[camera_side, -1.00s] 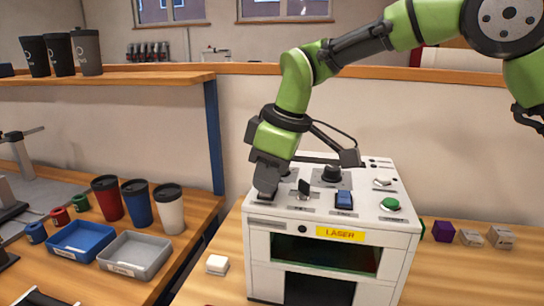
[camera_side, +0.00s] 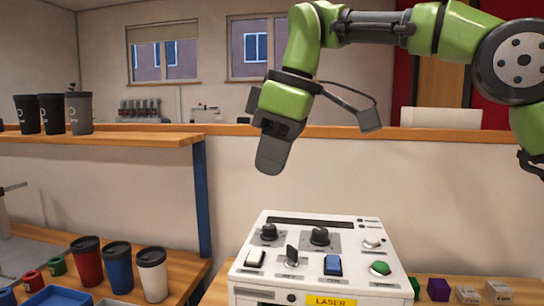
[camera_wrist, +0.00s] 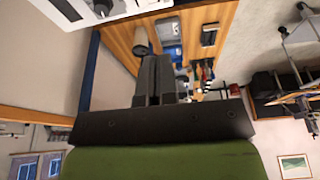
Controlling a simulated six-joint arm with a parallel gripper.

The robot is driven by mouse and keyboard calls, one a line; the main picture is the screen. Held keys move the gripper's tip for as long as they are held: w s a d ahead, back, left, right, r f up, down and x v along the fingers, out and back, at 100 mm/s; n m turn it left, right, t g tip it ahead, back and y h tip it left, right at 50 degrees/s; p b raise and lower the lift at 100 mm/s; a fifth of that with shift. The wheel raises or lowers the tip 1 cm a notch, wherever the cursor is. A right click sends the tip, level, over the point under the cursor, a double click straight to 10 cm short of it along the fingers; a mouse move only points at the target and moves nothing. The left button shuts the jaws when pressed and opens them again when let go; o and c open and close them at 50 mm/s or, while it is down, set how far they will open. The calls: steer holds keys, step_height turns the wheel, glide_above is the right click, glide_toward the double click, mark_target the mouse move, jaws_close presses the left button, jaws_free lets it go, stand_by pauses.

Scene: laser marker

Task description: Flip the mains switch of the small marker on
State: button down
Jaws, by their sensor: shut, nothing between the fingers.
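The small marker (camera_side: 325,282) is a white box with a yellow LASER label, low in the side view. Labels are too small to read, and I cannot tell the rockers' positions. My gripper (camera_side: 269,168) is shut and empty, well above the panel's left part, touching nothing. In the wrist view my shut fingers (camera_wrist: 153,68) show, with the marker's white corner (camera_wrist: 112,12) at top left.
Red, blue and white cups (camera_side: 152,274) stand left of the marker, near a blue tray (camera_side: 58,297). A purple block (camera_side: 438,289) and pale blocks (camera_side: 498,291) lie to its right. A shelf (camera_side: 100,138) with dark cups is at left. Space above the marker is clear.

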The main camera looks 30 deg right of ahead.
mark_target(253, 250)
steer(key=shift+d+r+t+h, duration=0.2)
steer(key=shift+t+h, duration=0.1)
steer(key=shift+h, duration=0.1)
steer(key=shift+w+f, duration=0.1)
steer(key=shift+f, duration=0.05)
steer(key=x, duration=1.2)
steer(key=shift+d+f, duration=0.3)
steer(key=shift+d, duration=0.05)
steer(key=shift+w+d+f, duration=0.1)
steer(key=shift+w+f, duration=0.05)
steer(key=shift+f, duration=0.4)
